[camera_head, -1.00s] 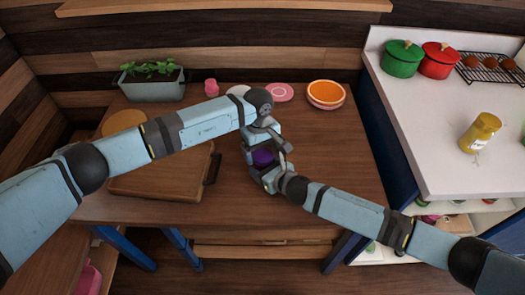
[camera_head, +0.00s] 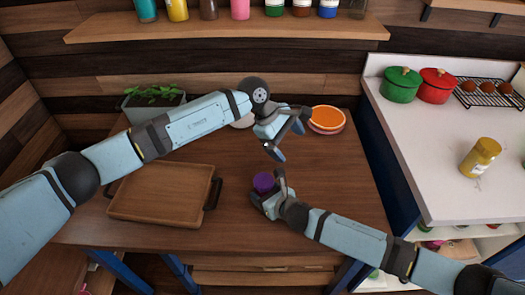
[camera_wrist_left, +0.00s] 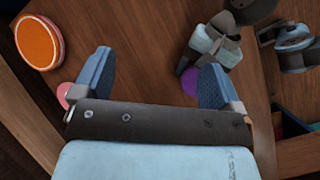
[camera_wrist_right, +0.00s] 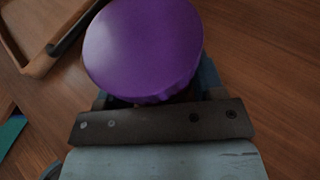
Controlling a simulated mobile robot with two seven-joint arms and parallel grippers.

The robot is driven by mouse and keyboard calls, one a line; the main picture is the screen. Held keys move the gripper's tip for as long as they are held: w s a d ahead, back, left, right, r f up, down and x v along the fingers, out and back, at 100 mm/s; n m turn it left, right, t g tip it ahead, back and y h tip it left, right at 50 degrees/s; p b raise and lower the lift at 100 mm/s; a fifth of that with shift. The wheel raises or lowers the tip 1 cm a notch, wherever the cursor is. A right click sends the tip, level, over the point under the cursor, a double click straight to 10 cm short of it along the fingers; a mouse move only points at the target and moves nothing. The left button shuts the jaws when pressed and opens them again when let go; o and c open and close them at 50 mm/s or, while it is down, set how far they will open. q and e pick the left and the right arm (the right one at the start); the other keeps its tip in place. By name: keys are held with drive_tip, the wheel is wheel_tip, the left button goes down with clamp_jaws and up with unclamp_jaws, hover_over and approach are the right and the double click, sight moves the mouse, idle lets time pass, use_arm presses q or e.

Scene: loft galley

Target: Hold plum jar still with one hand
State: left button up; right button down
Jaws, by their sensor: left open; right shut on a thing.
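The plum jar (camera_head: 263,182) stands on the wooden table, its purple lid facing up. Its round lid (camera_wrist_right: 143,48) fills the top middle of the right wrist view and hides most of the jar's body. My right gripper (camera_head: 268,192) is shut on the jar from the front right. My left gripper (camera_head: 287,136) is open and empty, above and behind the jar, apart from it. In the left wrist view, the left fingers (camera_wrist_left: 158,85) are wide apart, and a bit of the purple jar (camera_wrist_left: 190,82) shows beyond them.
A wooden tray (camera_head: 165,212) with dark handles lies left of the jar. An orange bowl (camera_head: 327,118) stands at the table's back right, and a planter (camera_head: 153,105) at the back left. A white counter (camera_head: 435,130) with pots is at right.

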use_arm(q)
drive_tip(key=w+d+r+n+t+h, duration=0.2)
drive_tip(key=d+r+n+t+h, duration=0.1)
drive_tip(key=d+r+n+h, duration=0.85)
drive_tip(key=w+a+r+n+t+y, duration=0.1)
drive_tip(key=w+a+r+n+t, duration=0.4)
drive_tip(key=n, duration=0.7)
drive_tip(key=w+r+n+t+y, duration=0.1)
drive_tip(key=w+r+n+t, duration=0.1)
drive_tip(key=n+t, duration=0.65)
drive_tip(key=w+a+f+n+g+y, duration=0.15)
drive_tip(key=a+f+n+y, duration=0.45)
drive_tip(key=n, duration=1)
drive_tip(key=w+a+f+n+g+y, duration=0.15)
drive_tip(key=a+f+n+y, duration=0.45)
drive_tip(key=n, duration=1)
drive_tip(key=s+f+n+g+y, duration=0.2)
drive_tip(key=s+f+n+g, duration=0.1)
drive_tip(key=s+n+g, duration=0.3)
drive_tip(key=s+f+n+g+y, duration=0.2)
drive_tip(key=s+f+n+g, duration=0.1)
drive_tip(key=s+n+g, duration=0.3)
drive_tip(key=shift+s+a+f, duration=0.3)
drive_tip(key=shift+s+a, duration=0.15)
drive_tip(key=shift+s, duration=0.8)
